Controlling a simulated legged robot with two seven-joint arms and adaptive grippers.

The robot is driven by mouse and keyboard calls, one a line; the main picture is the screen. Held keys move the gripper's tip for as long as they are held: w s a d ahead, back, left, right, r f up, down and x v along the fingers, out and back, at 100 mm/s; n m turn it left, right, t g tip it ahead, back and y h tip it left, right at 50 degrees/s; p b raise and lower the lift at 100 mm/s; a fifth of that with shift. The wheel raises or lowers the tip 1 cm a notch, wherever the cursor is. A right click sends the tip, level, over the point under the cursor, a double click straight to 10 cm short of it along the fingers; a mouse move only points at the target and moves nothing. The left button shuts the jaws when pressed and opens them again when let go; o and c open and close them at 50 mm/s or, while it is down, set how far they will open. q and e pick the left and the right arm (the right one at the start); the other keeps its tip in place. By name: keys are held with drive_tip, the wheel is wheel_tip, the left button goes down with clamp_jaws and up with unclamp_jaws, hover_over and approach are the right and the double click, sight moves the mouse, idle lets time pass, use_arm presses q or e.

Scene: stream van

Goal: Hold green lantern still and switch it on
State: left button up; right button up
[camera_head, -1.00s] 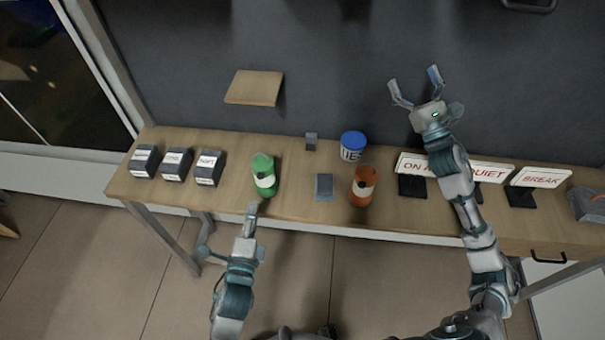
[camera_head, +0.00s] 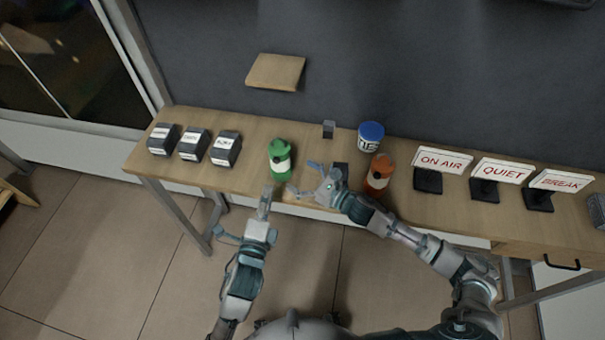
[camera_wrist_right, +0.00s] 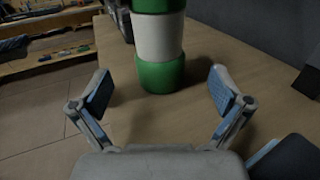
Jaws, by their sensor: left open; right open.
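The green lantern (camera_head: 281,160), with a white band, stands upright on the wooden table near its front edge. In the right wrist view the lantern (camera_wrist_right: 160,75) stands ahead, between the lines of the two fingers, its top cut off. My right gripper (camera_head: 302,179) is open and just right of the lantern; its fingers (camera_wrist_right: 160,92) point at it with nothing between them. My left gripper (camera_head: 265,202) is at the table's front edge, just in front and left of the lantern, open, apart from it as far as I can tell. No switch can be made out.
An orange lantern (camera_head: 378,175) and a blue tin (camera_head: 371,136) stand to the right. A dark block (camera_head: 340,170) is partly behind my right gripper. Labelled dark boxes (camera_head: 194,145) stand left. Signs (camera_head: 502,172) stand far right. A wooden shelf (camera_head: 276,72) is on the wall.

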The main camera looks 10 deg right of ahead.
sight(289, 169)
use_arm(q)
drive_tip(key=shift+a, duration=0.1)
use_arm(e)
drive_tip(key=x, duration=0.7)
drive_tip(key=shift+d, duration=0.1)
drive_tip(key=c, duration=1.4)
use_arm(q)
clamp_jaws()
use_arm(e)
drive_tip(key=shift+c, duration=0.3)
use_arm(q)
drive_tip(key=shift+w, duration=0.1)
